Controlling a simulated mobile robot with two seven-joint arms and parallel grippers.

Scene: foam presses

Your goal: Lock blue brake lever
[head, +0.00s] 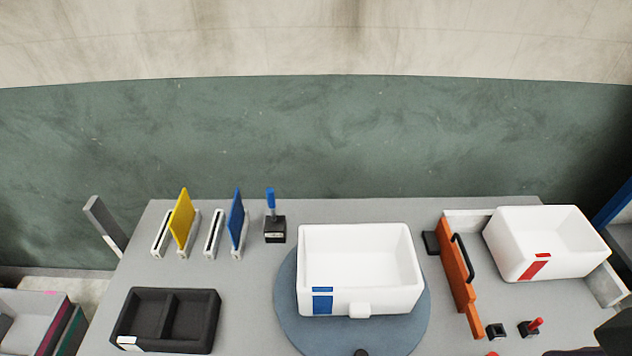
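The blue brake lever (271,199) stands near the back edge of the table, left of the middle. Its blue handle points up, close to upright, on a grey stem out of a small black base block (275,232). A white bin with a blue label (360,303) stands to its right on a round blue-grey turntable (287,318). I cannot make out either gripper in the head view, and nothing touches the lever.
Yellow (182,220) and blue (236,217) panels stand in slotted holders left of the lever. A black divided tray (205,325) lies at front left. An orange gate (457,280), a red-labelled white bin (520,267) and a red lever (536,323) are at right.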

